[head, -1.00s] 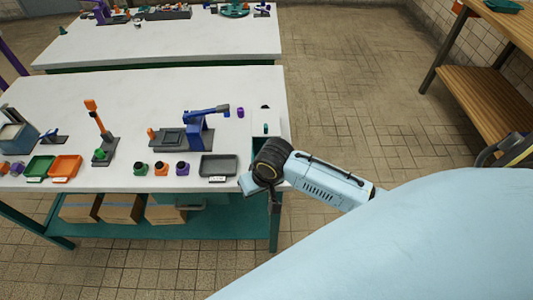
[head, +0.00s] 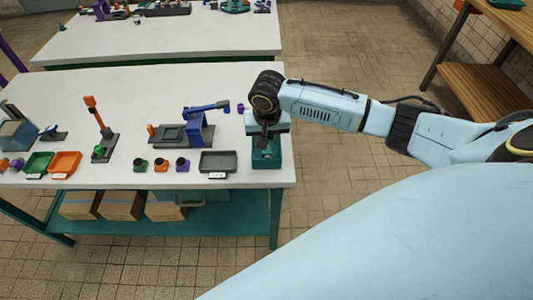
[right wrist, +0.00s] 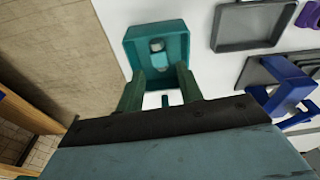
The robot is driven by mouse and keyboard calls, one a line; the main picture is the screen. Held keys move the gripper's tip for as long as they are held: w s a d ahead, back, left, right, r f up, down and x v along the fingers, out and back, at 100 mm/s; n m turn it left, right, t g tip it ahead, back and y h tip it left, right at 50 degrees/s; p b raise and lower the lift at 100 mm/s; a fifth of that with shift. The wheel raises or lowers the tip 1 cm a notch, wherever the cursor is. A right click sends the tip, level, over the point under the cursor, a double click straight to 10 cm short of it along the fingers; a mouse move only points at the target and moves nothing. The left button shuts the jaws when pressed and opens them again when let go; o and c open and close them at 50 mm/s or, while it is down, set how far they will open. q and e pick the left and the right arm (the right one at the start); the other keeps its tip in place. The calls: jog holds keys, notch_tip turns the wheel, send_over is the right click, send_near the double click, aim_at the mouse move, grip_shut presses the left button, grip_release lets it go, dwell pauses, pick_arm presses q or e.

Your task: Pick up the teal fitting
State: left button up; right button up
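A teal open box (head: 276,163) stands at the right end of the near white table; it also shows in the right wrist view (right wrist: 132,42). A small lighter teal piece (right wrist: 157,58), which looks like a fitting, lies inside it. Another small dark teal piece (right wrist: 165,101) shows beyond the box, in the gap between my fingers. My right gripper (right wrist: 161,88) is open and empty, pointing down over the box area; its fingertips appear near the box's far wall. Whether they touch it I cannot tell. In the head view the right gripper (head: 266,142) partly hides the box. My left gripper is not in view.
A dark grey tray (head: 218,161) sits just left of the box. A blue clamp device (head: 197,130) and a purple piece (head: 240,107) stand farther back. Green (head: 39,161) and orange (head: 65,162) trays are at the left. The table's right edge is close to the box.

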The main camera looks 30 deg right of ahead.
aim_at(266, 153)
jog(key=f, duration=0.2)
jog(key=w+f, duration=0.1)
jog(key=f, duration=0.1)
jog(key=d+f+b, duration=0.1)
jog(key=f, duration=0.1)
jog(key=shift+w+f, duration=0.15)
jog(key=shift+f, duration=0.2)
grip_shut()
